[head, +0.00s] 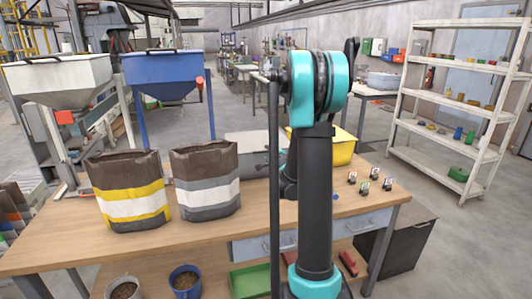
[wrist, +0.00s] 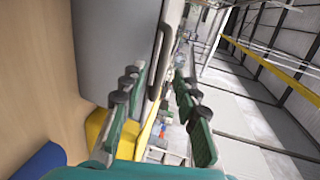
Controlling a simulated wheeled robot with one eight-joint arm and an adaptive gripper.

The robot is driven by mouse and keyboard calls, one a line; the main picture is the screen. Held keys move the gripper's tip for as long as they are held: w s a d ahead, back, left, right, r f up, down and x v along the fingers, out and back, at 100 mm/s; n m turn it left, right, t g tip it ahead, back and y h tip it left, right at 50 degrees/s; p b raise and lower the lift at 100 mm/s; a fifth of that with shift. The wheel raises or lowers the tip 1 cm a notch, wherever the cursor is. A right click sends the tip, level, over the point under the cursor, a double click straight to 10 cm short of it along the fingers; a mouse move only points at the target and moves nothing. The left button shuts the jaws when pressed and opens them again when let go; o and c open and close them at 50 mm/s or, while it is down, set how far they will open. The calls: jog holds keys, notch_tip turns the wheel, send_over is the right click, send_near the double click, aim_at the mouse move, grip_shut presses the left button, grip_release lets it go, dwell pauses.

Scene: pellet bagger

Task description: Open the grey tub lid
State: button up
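The grey tub (head: 252,164) stands at the back of the wooden workbench, partly hidden behind my arm in the head view. Its light grey lid (head: 246,140) lies on top and looks shut. In the wrist view the grey tub (wrist: 112,35) fills the upper left, tipped sideways, with a dark curved handle (wrist: 160,45) along its right side. In the head view my gripper is hidden behind my arm.
A yellow tub (head: 343,150) stands right of the grey one. Two pellet bags, one yellow-striped (head: 133,190) and one grey-striped (head: 205,182), stand left on the workbench (head: 230,220). Small labelled items (head: 364,187) lie at right. A blue thing (wrist: 40,161) shows at the wrist view's lower left.

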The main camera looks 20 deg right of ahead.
aim_at(266, 151)
jog(key=shift+x, duration=1.95)
jog(key=shift+c, duration=0.4)
grip_shut()
